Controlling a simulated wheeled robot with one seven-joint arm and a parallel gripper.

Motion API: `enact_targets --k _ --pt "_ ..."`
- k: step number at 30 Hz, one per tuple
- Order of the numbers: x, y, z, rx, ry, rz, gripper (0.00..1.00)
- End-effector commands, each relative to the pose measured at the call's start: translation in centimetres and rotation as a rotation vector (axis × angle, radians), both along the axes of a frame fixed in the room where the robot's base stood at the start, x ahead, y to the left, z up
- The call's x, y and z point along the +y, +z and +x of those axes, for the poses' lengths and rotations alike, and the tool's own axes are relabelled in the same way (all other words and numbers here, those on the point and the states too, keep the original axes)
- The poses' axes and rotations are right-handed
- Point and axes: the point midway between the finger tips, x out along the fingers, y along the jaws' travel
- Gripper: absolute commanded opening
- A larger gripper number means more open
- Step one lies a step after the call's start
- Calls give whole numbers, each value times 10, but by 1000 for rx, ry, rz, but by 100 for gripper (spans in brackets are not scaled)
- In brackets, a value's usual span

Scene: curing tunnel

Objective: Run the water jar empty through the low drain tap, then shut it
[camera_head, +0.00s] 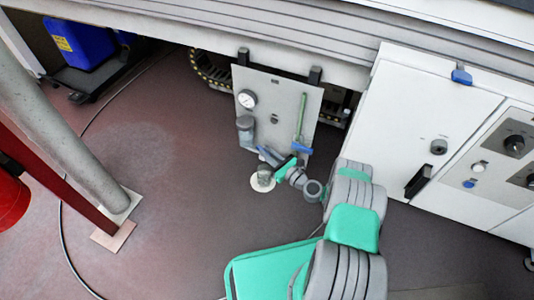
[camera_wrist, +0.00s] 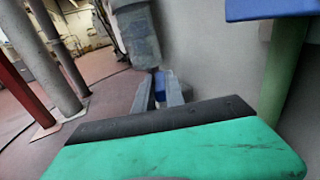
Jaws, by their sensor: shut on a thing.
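The water jar (camera_head: 245,130) is a grey, cloudy cylinder on the pale panel, below the gauge. In the wrist view the jar (camera_wrist: 137,42) hangs just beyond my fingers, upper middle. A small blue piece under it, apparently the drain tap (camera_wrist: 159,84), sits between my fingertips. My gripper (camera_head: 266,153) reaches in low at the panel from the right; in the wrist view the two grey fingers (camera_wrist: 160,92) are closed on that blue piece. The water level and whether the tap is open or shut cannot be told.
A green pipe (camera_head: 301,118) with a blue lever (camera_head: 302,148) stands close right of my gripper. A round gauge (camera_head: 247,98) is above the jar. White cabinets (camera_head: 425,125) are right; posts (camera_head: 60,125) are left.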

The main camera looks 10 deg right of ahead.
Motion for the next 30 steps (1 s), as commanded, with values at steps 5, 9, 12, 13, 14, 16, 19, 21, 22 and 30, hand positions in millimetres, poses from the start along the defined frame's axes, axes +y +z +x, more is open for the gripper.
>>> enact_targets --k 5,9,12,13,14,16,19,21,22,30 --pt "-6 1 2 -2 -21 0 0" --pt "-6 1 2 -1 -52 3 0" --pt "-6 1 2 0 -94 3 0" --pt "-5 1 1 1 -109 4 0" --pt "-5 1 1 1 -126 4 0" --pt "-3 0 0 2 -172 4 0" --pt "-1 0 -1 2 -250 4 0" --pt "1 -1 -1 2 -310 4 0" --pt "2 -1 -1 1 -337 3 0" --pt "8 -7 -2 0 -572 4 0"
